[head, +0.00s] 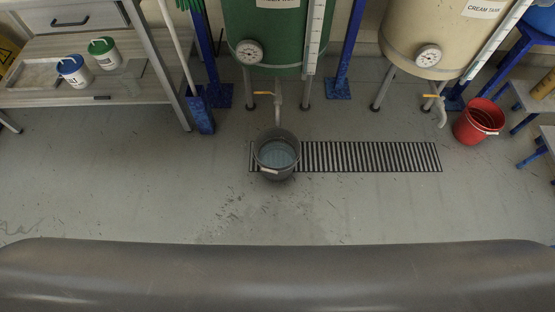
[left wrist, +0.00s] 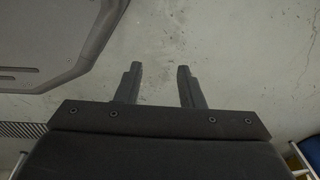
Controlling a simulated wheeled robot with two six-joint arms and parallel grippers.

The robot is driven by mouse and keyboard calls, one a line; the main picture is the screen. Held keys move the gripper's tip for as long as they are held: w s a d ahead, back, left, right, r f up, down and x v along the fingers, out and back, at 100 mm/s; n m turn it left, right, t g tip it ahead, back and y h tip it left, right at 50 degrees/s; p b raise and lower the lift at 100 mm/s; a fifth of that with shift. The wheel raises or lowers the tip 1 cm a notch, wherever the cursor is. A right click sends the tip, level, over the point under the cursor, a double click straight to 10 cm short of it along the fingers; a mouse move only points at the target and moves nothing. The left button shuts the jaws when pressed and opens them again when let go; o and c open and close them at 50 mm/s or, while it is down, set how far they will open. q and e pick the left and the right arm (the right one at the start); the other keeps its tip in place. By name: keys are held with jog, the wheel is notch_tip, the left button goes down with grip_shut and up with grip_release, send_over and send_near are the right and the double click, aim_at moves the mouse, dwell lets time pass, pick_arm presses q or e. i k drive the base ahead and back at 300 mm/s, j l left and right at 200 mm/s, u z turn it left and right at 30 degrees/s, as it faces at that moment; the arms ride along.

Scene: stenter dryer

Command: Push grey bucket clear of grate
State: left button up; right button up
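The grey bucket (head: 277,172) stands upright on the left end of the floor grate (head: 370,157) in the head view, below the green tank's tap. It holds pale bluish liquid. The bare slats of the grate run to the right of it. My left gripper (left wrist: 160,70) shows in the left wrist view with its two fingers apart and nothing between them, over bare floor. A small part of a slatted grate (left wrist: 20,129) shows at the left edge of that view. The bucket does not show there. Neither gripper shows in the head view.
A green tank (head: 265,30) and a cream tank (head: 425,35) stand on legs behind the grate. A red bucket (head: 480,122) stands at the right. Floor in front is clear.

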aim_at(276, 148)
jog(key=i+l+u, duration=0.1)
jog(key=i+l, duration=0.2)
jog(key=i+l+u, duration=0.15)
jog(key=l, duration=0.3)
jog(key=i+l+u, duration=0.1)
jog(key=i+l, duration=0.25)
jog(key=i+l+u, duration=0.15)
jog(key=l, duration=0.35)
jog(key=i, duration=0.1)
